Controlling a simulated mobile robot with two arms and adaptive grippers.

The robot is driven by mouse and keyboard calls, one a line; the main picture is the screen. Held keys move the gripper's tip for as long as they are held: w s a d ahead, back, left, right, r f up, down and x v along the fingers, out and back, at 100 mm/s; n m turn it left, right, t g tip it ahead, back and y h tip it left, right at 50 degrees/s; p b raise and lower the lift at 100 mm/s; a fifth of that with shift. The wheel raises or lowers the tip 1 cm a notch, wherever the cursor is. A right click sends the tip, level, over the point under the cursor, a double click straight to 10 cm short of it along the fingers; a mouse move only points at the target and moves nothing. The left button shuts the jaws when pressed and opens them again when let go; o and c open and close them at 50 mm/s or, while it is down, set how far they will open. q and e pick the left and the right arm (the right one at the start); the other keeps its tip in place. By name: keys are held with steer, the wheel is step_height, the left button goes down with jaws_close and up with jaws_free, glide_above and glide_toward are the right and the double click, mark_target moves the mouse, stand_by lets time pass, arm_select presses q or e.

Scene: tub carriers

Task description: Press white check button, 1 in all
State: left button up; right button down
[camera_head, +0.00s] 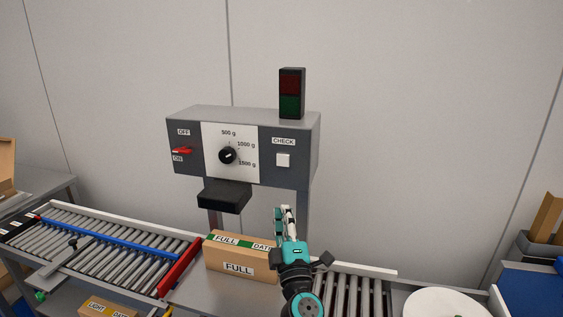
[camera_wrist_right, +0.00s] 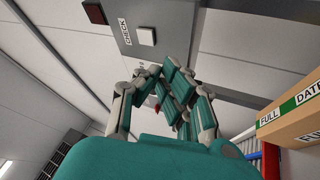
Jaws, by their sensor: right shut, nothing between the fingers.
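My right gripper (camera_head: 286,209) is shut and empty, below the button and in front of the box's right leg. Its teal and grey fingers (camera_wrist_right: 165,80) point up toward the box in the wrist view, apart from the button. My left gripper is not in view.
The control box has a red ON/OFF switch (camera_head: 181,151), a dial (camera_head: 228,155) and an unlit-looking red and green lamp (camera_head: 291,93) on top. A cardboard box marked FULL (camera_head: 238,268) stands beside my right gripper. Roller conveyors (camera_head: 110,250) run left and right.

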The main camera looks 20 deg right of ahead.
mark_target(283, 160)
steer(key=w+a+r+n+t+y, duration=0.1)
steer(key=a+r+n+t+y, duration=0.1)
steer(key=a+r+n+y, duration=0.2)
step_height(283, 160, up, 4)
steer(key=shift+w+a+f+n, duration=0.15)
steer(key=shift+a+f+n, duration=0.1)
steer(key=shift+n, duration=0.75)
steer(key=shift+w+d+b, duration=0.65)
steer(key=shift+w+d, duration=0.2)
steer(key=shift+w, duration=0.4)
steer(key=shift+w+d+b, duration=0.65)
steer(key=shift+w+d, duration=0.15)
steer(key=shift+w, duration=0.4)
steer(key=shift+w+d+b, duration=0.65)
steer(key=shift+w+d, duration=0.2)
steer(key=shift+w, duration=0.4)
steer(key=shift+w+d, duration=0.1)
steer(key=shift+w+d+b, duration=0.1)
steer(key=shift+w+b, duration=0.15)
steer(key=shift+b, duration=0.1)
